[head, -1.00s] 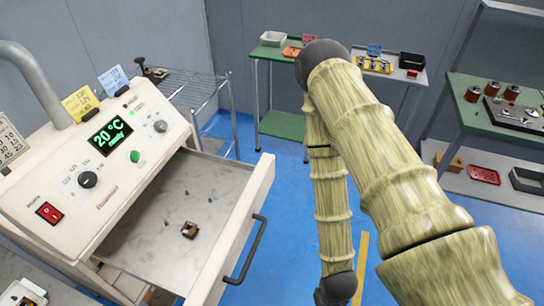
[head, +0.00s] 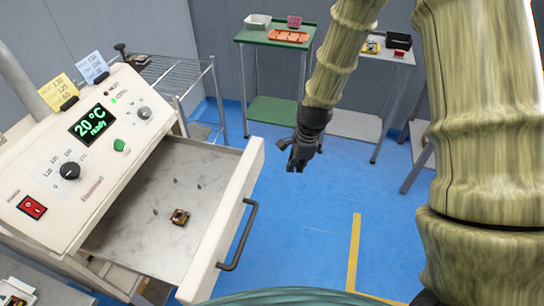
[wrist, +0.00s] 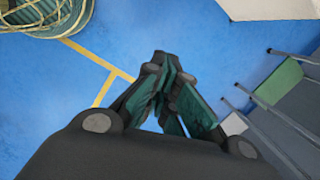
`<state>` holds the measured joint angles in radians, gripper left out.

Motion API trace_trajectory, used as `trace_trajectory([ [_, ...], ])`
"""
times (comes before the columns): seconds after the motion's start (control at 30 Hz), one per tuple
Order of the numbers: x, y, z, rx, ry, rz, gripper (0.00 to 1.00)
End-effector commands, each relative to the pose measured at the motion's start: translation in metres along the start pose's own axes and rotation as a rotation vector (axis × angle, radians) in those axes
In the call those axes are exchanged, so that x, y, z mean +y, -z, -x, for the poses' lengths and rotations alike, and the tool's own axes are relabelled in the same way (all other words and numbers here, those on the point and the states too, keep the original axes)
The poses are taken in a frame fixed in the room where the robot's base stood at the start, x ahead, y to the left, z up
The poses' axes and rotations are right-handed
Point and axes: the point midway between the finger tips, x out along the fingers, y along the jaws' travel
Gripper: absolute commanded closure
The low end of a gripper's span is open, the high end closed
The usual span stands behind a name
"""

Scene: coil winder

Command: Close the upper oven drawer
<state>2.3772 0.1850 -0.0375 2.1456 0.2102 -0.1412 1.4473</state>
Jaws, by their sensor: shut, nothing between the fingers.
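The upper oven drawer (head: 135,245) is pulled out in the head view, at the left below the sloped control panel. Its front panel (head: 226,222) faces right and carries a dark bar handle (head: 240,236). A small brown and metal part (head: 180,216) lies on the drawer floor among several small pegs. My gripper (head: 293,167) hangs over the blue floor to the right of the drawer front, apart from it and from the handle. In the wrist view my gripper's fingers (wrist: 168,95) are together and empty. A pale edge at the top right there may be the drawer.
The oven's control panel (head: 85,140) has a display reading 20 °C, knobs and a red switch (head: 32,207). A wire rack (head: 185,90) stands behind the oven. Green (head: 275,38) and grey tables with trays stand at the back. The blue floor right of the drawer is clear.

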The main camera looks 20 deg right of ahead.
Motion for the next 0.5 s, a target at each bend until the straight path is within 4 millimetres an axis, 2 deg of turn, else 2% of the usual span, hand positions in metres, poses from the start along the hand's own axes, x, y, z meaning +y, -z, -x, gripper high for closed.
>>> trace_trajectory([
  [0.03,-0.014,-0.004,0.016,-0.019,0.01,-0.069,1.0],
  [0.1,-0.026,-0.01,0.035,-0.041,0.01,-0.162,1.0],
  [0.23,-0.04,-0.017,0.06,-0.072,0.005,-0.284,1.0],
  [0.37,-0.046,-0.02,0.072,-0.087,0.0,-0.343,1.0],
  [0.5,-0.047,-0.021,0.069,-0.09,-0.003,-0.356,1.0],
])
